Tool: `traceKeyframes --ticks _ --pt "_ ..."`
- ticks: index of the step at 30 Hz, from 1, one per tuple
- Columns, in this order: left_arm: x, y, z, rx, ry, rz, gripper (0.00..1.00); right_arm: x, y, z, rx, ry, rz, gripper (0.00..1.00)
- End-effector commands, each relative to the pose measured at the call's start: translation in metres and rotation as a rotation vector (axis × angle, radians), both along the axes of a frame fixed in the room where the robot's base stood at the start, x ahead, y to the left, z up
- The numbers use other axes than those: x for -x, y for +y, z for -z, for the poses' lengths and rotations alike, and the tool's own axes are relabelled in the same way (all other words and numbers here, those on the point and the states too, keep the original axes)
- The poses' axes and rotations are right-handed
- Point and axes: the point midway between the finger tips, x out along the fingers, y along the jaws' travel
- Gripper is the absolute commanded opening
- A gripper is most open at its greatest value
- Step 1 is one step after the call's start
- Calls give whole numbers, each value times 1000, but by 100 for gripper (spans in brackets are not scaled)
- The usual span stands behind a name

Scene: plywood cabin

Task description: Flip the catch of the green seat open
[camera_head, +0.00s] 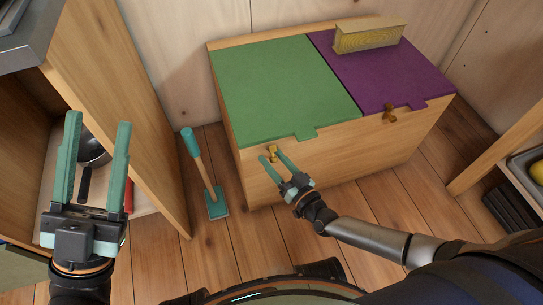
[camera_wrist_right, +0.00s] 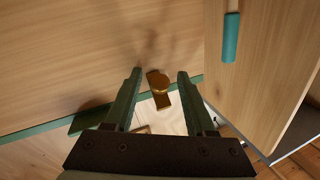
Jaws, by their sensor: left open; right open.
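The green seat (camera_head: 275,90) is a flat lid on the left half of a plywood bench, shut, with a small tab at its front edge. Its brass catch (camera_head: 273,151) is on the bench front just below the lid edge. The fingers also show in the wrist view (camera_wrist_right: 160,75). My left gripper (camera_head: 99,121) is open and empty at the left, away from the bench.
A shelf unit (camera_head: 120,90) is at the left.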

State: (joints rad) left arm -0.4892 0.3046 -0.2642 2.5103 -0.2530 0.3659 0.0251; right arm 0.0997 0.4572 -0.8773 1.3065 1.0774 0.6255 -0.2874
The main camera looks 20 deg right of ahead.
Motion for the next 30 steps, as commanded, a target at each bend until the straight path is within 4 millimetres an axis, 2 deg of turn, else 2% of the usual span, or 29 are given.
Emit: traceKeyframes --ticks 6,20,30 --pt "0 0 0 1 0 1 50 0 0 0 0 0 0 53" --pt "0 0 0 1 0 0 50 0 0 0 0 0 0 2" --pt "0 0 0 1 0 0 50 0 0 0 0 0 0 0"
